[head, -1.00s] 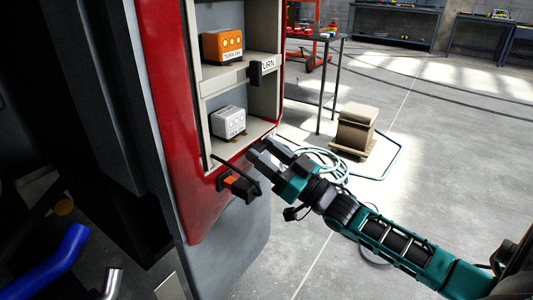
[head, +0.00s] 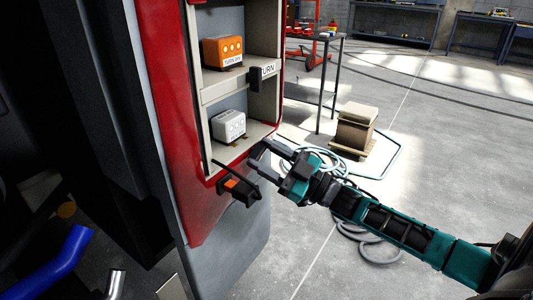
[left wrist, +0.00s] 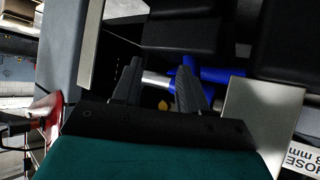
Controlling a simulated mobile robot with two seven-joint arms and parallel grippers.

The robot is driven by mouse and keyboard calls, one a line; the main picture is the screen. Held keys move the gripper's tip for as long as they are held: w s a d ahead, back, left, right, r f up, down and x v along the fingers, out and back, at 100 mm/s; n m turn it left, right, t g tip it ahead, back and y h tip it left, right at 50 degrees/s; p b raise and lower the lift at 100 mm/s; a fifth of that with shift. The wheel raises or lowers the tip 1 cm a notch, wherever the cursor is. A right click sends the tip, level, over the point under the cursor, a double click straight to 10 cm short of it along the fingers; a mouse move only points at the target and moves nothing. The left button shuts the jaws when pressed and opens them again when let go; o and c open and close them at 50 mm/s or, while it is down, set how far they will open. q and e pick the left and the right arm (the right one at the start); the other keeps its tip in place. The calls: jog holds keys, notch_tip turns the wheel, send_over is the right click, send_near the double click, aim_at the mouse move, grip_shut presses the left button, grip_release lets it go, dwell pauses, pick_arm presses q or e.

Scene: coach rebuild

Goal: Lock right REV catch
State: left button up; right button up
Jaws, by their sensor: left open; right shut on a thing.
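My right gripper (head: 262,156) is at the front right edge of the red-framed housing (head: 182,140), beside the lower bay. It is closed on a small dark part there, which I take to be the right REV catch; the fingers hide most of it. A white lamp block (head: 229,126) sits in that lower bay. A similar black catch (head: 256,78) is on the right side of the shelf above, near a "TURN" label. My left gripper (left wrist: 158,88) is open and empty in the left wrist view. It is not seen in the head view.
An orange lamp block (head: 222,51) sits in the upper bay. A black and orange part (head: 236,187) with a thin dark rod juts out below the lower bay. A blue hose (head: 55,262) and a metal pipe end (head: 114,284) are at lower left.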

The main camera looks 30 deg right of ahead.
jog(key=n+g, duration=0.1)
jog(key=n, duration=0.1)
jog(key=n+g+y+p, duration=0.1)
jog(key=n, duration=0.2)
jog(key=shift+r, duration=0.15)
jog(key=n+g+p, duration=0.1)
jog(key=n, duration=0.2)
jog(key=shift+d+y, duration=0.1)
jog(key=shift+y, duration=0.2)
jog(key=n+g+p, duration=0.2)
jog(key=n, duration=0.3)
jog(key=shift+r+p, duration=0.1)
jog(key=shift+p, duration=0.25)
pick_arm(q)
jog(key=shift+s+a+r+p, duration=0.15)
jog(key=shift+s+r+p, duration=0.05)
jog(key=shift+r, duration=0.9)
jog(key=shift+s+a+r+p, duration=0.1)
jog(key=shift+s+r+p, duration=0.05)
jog(key=shift+r, duration=0.9)
pick_arm(e)
jog(key=shift+n+g+h, duration=0.3)
jog(key=shift+n+h, duration=0.1)
jog(key=shift+n, duration=0.5)
pick_arm(q)
jog(key=shift+w+r, duration=0.1)
